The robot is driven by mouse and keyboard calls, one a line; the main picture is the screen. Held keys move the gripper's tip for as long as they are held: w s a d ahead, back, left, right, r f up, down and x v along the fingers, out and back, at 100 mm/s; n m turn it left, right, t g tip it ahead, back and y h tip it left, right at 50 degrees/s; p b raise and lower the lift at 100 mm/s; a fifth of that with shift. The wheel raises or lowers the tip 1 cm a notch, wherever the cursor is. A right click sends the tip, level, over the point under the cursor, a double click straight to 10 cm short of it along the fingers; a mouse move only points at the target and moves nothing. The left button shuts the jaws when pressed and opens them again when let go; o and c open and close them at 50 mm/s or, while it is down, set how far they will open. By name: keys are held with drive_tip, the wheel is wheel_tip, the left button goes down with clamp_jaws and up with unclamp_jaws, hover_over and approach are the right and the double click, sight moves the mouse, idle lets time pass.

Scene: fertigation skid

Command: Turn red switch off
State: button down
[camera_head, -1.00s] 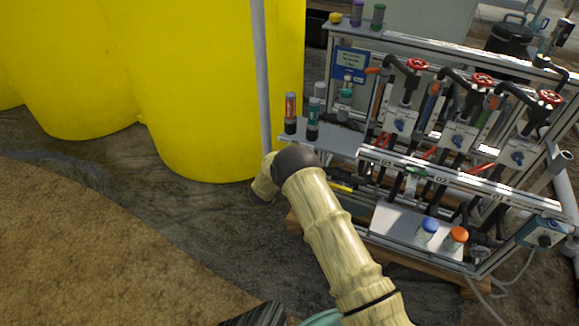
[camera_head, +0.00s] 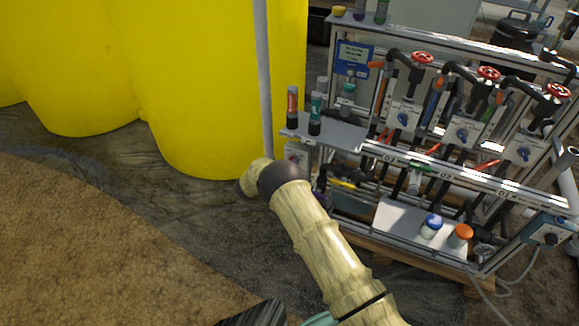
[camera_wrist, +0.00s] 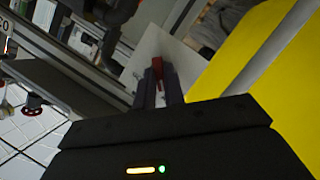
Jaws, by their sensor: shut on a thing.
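In the wrist view the red switch (camera_wrist: 168,76) shows as a small red piece at the fingertips, in front of a pale grey box face (camera_wrist: 165,48). My gripper (camera_wrist: 160,76) has its two dark fingers close together and shut on the red switch. The fingers hide part of it, so its exact angle cannot be told. In the head view a small grey box (camera_head: 297,154) sits below the shelf's left end, beside my arm. My gripper is hidden behind my arm there.
The skid frame (camera_head: 460,178) carries blue-handled valves and red handwheels (camera_head: 488,73). Bottles stand on the left shelf (camera_head: 335,133) above the box. A grey pole (camera_head: 263,80) and a large yellow tank (camera_head: 200,90) are close on the left. Open ground lies at the lower left.

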drive_tip(key=shift+s, duration=0.1)
idle(0.3)
drive_tip(key=c, duration=1.5)
unclamp_jaws()
drive_tip(key=p+v, duration=0.3)
drive_tip(key=v, duration=1.4)
drive_tip(key=shift+a, duration=0.25)
